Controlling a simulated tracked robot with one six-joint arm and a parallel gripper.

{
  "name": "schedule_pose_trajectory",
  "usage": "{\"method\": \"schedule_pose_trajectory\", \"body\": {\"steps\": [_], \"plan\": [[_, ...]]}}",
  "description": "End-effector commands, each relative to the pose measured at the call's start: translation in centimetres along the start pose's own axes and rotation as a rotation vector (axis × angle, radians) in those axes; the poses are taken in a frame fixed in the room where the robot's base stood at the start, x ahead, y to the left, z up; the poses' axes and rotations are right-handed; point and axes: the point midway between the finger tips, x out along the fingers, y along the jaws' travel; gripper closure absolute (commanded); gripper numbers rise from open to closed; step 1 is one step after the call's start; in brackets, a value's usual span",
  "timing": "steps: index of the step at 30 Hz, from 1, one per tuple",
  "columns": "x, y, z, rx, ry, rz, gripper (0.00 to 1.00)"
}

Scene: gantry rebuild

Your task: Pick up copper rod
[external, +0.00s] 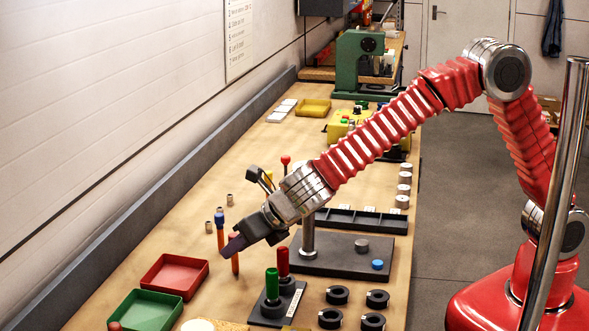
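An upright copper-orange rod (235,265) stands on the bench, right of the red tray. My gripper (238,241) reaches down-left to it, and a dark finger crosses in front of the rod's upper part. The rod's top shows just above the finger and its lower part below. I cannot tell whether the finger touches the rod, and the other finger is not clearly visible. A second upright rod (220,232), blue and orange, stands just left of and behind it.
A red tray (160,287) and a green tray (130,320) lie in front-left. A black stand with green and red handles (277,314) is in front, with several black rings (337,295) to its right. A metal post on a dark plate (340,262) stands right of my gripper.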

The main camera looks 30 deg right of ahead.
Motion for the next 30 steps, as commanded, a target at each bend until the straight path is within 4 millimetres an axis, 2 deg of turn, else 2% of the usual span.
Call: {"method": "schedule_pose_trajectory", "body": {"steps": [12,24,30], "plan": [[0.5,0.0,0.0,0.000,0.000,0.000,0.79],[5.0,0.0,0.0,0.000,0.001,-0.001,0.79],[5.7,0.0,0.0,0.000,0.000,0.000,0.79]]}}
